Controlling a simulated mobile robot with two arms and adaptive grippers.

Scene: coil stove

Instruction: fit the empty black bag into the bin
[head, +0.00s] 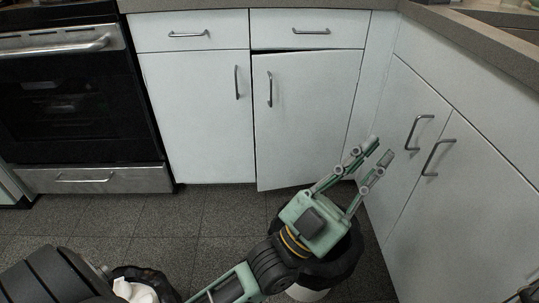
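A black bag (347,252) shows around and below my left gripper, low in the middle right of the head view. A white bin (306,294) shows just under the bag's lower edge. My gripper and wrist cover much of both, so I cannot tell how far the bag sits inside the bin. My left gripper (378,150) reaches over them toward the cabinet corner. Its two fingers are apart, with nothing visible between them. My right gripper is not clearly visible.
Another black bag (158,281) with white contents (136,291) is at the bottom left. White cabinets (205,120) stand behind and to the right (465,215). One cabinet door (308,125) is slightly ajar. An oven (75,105) is at left. Tiled floor (150,218) is clear in front.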

